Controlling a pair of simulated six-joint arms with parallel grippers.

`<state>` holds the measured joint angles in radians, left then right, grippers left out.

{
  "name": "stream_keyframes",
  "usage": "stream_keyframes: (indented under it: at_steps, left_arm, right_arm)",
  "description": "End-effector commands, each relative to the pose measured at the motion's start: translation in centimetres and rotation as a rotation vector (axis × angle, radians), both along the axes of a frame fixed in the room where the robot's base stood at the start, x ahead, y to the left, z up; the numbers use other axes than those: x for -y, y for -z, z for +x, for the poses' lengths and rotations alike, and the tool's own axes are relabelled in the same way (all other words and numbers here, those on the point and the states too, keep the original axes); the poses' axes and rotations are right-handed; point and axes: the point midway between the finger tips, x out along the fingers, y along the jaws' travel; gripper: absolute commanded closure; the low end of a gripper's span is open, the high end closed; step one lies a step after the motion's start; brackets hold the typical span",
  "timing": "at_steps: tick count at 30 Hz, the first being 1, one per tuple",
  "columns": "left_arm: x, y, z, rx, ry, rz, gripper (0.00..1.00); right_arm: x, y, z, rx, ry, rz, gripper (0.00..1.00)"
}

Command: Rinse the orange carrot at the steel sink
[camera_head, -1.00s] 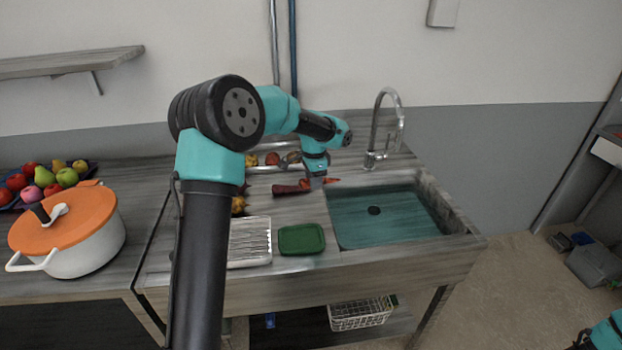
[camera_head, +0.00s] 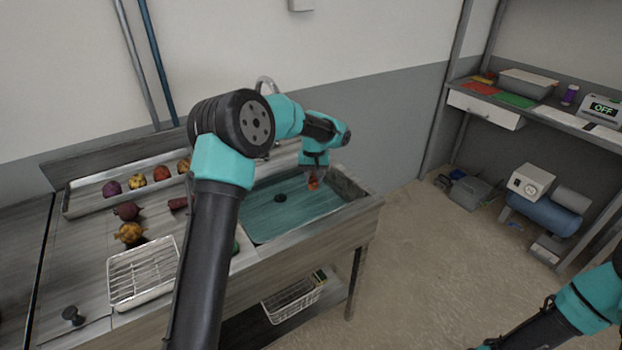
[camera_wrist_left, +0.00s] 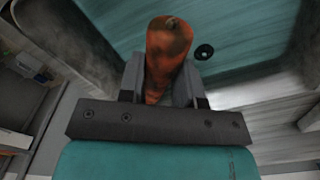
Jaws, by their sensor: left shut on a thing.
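My left gripper (camera_head: 313,178) is over the right part of the steel sink (camera_head: 262,222) in the head view. It is shut on the orange carrot (camera_head: 314,184), of which only a small orange tip shows there. In the left wrist view the carrot (camera_wrist_left: 168,45) stands between the two grey fingers, thick end outward, with the teal basin and its dark drain (camera_wrist_left: 204,52) beyond. The faucet (camera_head: 266,84) is mostly hidden behind my left arm. I cannot see whether water runs. My right arm shows at the lower right, but its gripper is out of view.
A wire rack (camera_head: 142,274) stands on the counter left of the sink. Several vegetables lie behind it, some in a long tray (camera_head: 75,207). A wire basket (camera_head: 291,300) sits on the lower shelf. A bench with a device (camera_head: 600,108) stands at the right.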

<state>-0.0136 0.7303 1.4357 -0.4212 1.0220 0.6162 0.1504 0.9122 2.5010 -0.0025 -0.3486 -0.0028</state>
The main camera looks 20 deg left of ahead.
Motion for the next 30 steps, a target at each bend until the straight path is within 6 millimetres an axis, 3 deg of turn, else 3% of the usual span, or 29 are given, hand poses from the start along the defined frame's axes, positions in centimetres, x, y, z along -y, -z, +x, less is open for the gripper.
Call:
stream_keyframes:
  at_steps: [3, 9, 23, 30]
  left_arm:
    - [-2.2, -0.1, 1.4, 0.001, -0.132, -0.001, 0.92]
    - [-4.1, -0.3, 2.5, 0.001, -0.242, -0.004, 0.92]
    - [-4.3, -0.3, 2.6, 0.0, -0.25, -0.005, 0.92]
    - [-4.3, 0.8, 2.5, -0.002, -0.249, -0.005, 0.92]
  right_arm:
    - [0.0, 0.0, 0.0, 0.0, 0.0, 0.0, 0.57]
    - [0.0, 0.0, 0.0, 0.0, 0.0, 0.0, 0.57]
    - [0.0, 0.0, 0.0, 0.0, 0.0, 0.0, 0.57]
    - [0.0, 0.0, 0.0, 0.0, 0.0, 0.0, 0.57]
